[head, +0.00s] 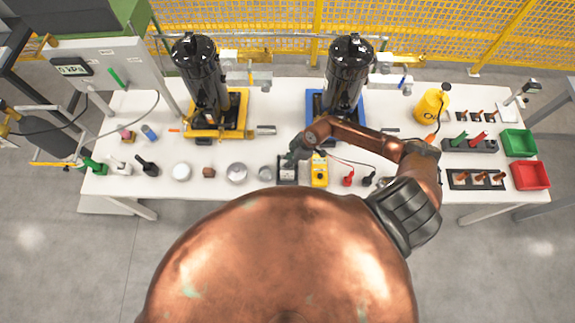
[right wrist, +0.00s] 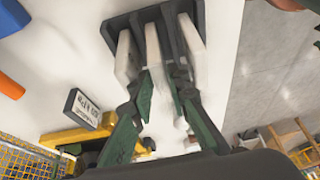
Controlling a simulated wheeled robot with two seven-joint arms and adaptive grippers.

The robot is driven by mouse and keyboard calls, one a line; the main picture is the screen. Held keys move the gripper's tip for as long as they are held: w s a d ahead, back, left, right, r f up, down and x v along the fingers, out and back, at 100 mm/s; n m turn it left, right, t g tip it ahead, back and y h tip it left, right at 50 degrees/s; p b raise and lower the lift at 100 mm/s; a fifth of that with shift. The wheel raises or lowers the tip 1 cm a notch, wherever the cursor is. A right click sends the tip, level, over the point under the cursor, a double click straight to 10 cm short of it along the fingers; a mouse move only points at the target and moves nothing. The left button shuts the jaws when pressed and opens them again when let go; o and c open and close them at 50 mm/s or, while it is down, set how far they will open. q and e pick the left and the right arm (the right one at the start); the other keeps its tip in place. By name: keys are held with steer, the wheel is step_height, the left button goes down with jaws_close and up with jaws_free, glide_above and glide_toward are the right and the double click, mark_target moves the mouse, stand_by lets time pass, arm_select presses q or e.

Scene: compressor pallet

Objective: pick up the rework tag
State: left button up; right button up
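A black slotted rack (right wrist: 112,35) holds upright whitish tags (right wrist: 158,52) in the right wrist view. I cannot read any marking that tells which one is the rework tag. The same rack (head: 288,180) stands at the front middle of the white table in the head view, partly covered by my gripper. My right gripper (right wrist: 161,85) has dark green fingers, spread apart, with their tips close to the middle tag. I cannot tell whether they touch it. In the head view my right gripper (head: 292,158) is just above and behind the rack. My left gripper is not in view.
A yellow device (head: 319,172) stands close right of the rack. Black cylinders on a yellow fixture (head: 240,108) and a blue fixture (head: 312,103) stand behind. Red and green bins (head: 530,176) are at the right.

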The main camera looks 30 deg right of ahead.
jaws_close()
